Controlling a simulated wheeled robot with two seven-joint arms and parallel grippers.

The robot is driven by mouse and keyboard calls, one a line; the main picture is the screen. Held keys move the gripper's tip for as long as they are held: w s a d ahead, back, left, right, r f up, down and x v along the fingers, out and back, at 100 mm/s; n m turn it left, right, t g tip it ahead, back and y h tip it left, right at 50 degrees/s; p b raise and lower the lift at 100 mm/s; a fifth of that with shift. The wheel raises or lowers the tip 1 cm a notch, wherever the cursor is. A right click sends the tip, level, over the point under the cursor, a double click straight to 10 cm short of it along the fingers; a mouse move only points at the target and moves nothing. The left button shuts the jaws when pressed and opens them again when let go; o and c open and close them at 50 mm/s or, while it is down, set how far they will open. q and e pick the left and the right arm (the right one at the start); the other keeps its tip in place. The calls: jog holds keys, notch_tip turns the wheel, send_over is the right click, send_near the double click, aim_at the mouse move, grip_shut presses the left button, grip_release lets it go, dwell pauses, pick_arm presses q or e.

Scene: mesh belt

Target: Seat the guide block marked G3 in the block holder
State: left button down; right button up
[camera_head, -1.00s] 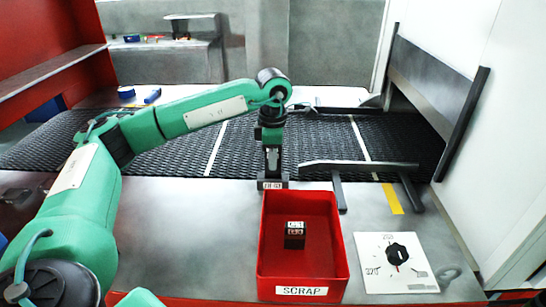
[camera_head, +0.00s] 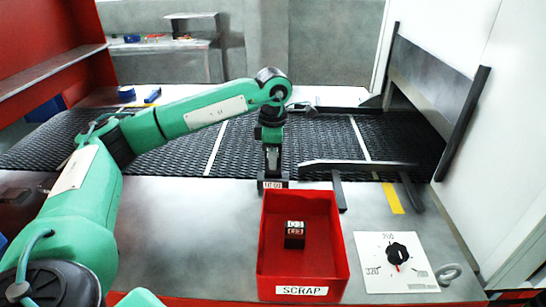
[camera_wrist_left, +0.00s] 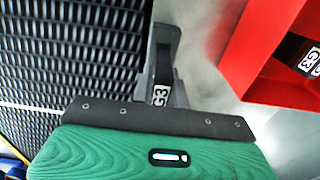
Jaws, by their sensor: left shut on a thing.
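My left gripper (camera_head: 272,174) points down at the far side of the red bin, over a small dark holder with a white label (camera_head: 272,185). In the left wrist view the gripper (camera_wrist_left: 165,80) is shut on a dark piece with a white G3 label (camera_wrist_left: 160,95). Most of this guide block is hidden by the fingers and wrist, so I cannot tell how deep it sits in the holder. A second dark block with labels (camera_head: 295,234) lies in the bin; its label also reads G3 in the left wrist view (camera_wrist_left: 309,60).
The red bin marked SCRAP (camera_head: 337,240) stands close in front of the holder. A black mesh belt (camera_head: 200,150) runs behind it. A dark guide rail (camera_head: 360,165) on posts is to the right, with a dial plate (camera_head: 380,283) nearer. Bare table lies left of the bin.

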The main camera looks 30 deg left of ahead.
dwell(0.5)
pick_arm(q)
jog(key=shift+f, duration=0.2)
jog(key=shift+f, duration=0.1)
jog(key=shift+s+a+f+b, duration=0.25)
jog(key=shift+a+f+b, duration=0.1)
jog(key=shift+f+b, duration=0.45)
jog(key=shift+s, duration=0.1)
jog(key=shift+r, duration=0.25)
jog(key=shift+w+d, duration=0.15)
jog(key=shift+w, duration=0.05)
jog(key=shift+w+d, duration=0.2)
jog(key=shift+d, duration=0.05)
